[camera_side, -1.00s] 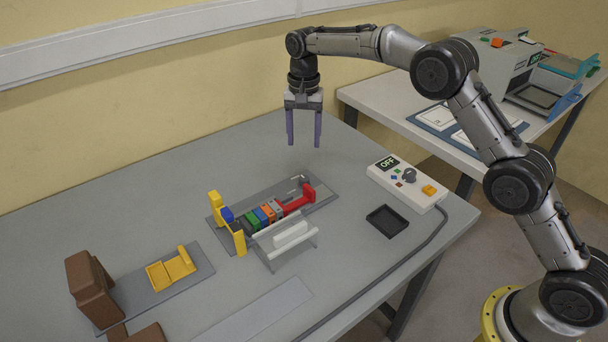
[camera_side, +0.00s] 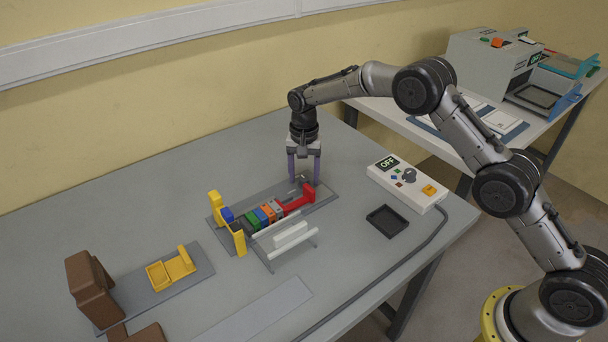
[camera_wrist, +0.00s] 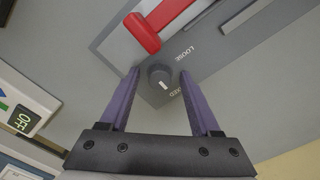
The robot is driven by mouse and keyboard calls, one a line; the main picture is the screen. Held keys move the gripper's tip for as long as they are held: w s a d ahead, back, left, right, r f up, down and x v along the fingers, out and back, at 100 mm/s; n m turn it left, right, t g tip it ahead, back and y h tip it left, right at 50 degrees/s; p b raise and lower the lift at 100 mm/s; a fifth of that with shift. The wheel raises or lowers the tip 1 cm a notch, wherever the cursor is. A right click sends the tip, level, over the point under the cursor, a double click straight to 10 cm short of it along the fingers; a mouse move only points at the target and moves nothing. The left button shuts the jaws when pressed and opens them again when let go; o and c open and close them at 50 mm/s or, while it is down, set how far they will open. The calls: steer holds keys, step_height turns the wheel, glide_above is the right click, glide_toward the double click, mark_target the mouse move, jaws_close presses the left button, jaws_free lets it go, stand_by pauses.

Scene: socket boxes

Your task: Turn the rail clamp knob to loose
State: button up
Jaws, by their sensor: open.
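The rail clamp knob (camera_wrist: 158,75) is a small dark grey round knob on a grey plate in the wrist view. Its white mark points down and slightly right, toward a partly hidden label ending in "XED". The word LOOSE (camera_wrist: 187,52) is printed on its other side. My gripper (camera_wrist: 159,72) is open, with one purple finger on each side of the knob and gaps between. In the side view my gripper (camera_side: 304,182) is low over the right end of the rail plate, beside the red clamp (camera_side: 298,201). The knob is hard to make out there.
The red clamp arm (camera_wrist: 142,32) lies close to the knob. Coloured blocks (camera_side: 262,214) stand in a row on the rail. A control box (camera_side: 408,184) reading OFF and a black tray (camera_side: 387,221) lie to the right. The table behind is clear.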

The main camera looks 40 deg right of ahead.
jaws_close()
steer(key=shift+r+n, duration=0.1)
steer(key=shift+n, duration=0.2)
steer(key=n, duration=0.3)
steer(key=shift+n, duration=0.4)
steer(key=n, duration=0.4)
steer(key=shift+n, duration=0.3)
steer(key=n, duration=0.4)
steer(key=shift+d, duration=0.1)
steer(key=shift+n, duration=2.4)
